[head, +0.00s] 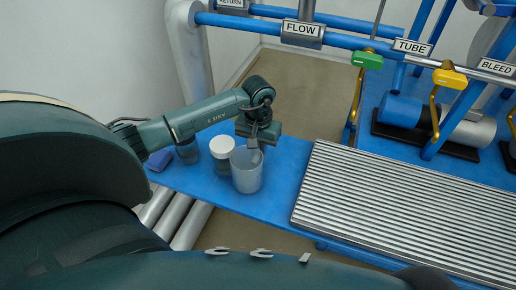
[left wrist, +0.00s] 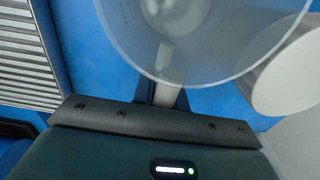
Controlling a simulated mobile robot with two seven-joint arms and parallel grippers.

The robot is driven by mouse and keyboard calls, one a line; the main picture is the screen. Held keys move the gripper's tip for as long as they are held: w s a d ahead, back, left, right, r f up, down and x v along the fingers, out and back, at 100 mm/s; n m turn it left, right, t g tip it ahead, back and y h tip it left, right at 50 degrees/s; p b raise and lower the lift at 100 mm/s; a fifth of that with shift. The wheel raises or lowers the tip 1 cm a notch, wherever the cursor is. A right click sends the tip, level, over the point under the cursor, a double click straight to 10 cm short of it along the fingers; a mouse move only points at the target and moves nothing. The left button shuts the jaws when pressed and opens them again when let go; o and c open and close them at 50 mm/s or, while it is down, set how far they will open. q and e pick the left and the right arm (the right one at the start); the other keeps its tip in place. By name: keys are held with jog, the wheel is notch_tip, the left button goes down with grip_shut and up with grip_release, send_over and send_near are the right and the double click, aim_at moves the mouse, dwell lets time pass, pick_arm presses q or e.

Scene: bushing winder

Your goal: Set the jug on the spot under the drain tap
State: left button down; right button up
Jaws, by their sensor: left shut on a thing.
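The translucent grey jug (head: 246,176) is upright at the blue bench's left part, left of the ribbed metal tray. My left gripper (head: 255,142) is at its far upper side, shut on the jug's handle. In the left wrist view the jug (left wrist: 215,45) fills the top, and its handle runs down between the fingers (left wrist: 165,95). I cannot tell whether the jug's base touches the bench. Small taps hang from the pipes: one with a green handle (head: 367,60), one with a yellow handle (head: 449,79). Which one is the drain tap is unclear. My right gripper is not in view.
A white-lidded jar (head: 222,147) stands close left of the jug, with a dark jar (head: 187,152) and a blue block (head: 160,159) beyond it. The ribbed tray (head: 400,205) takes up the bench's right part. Blue pipes and labelled frames stand behind it.

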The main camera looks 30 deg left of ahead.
pick_arm(q)
jog(key=c, duration=1.9)
grip_release()
jog(key=shift+f, duration=0.1)
jog(key=o, duration=0.5)
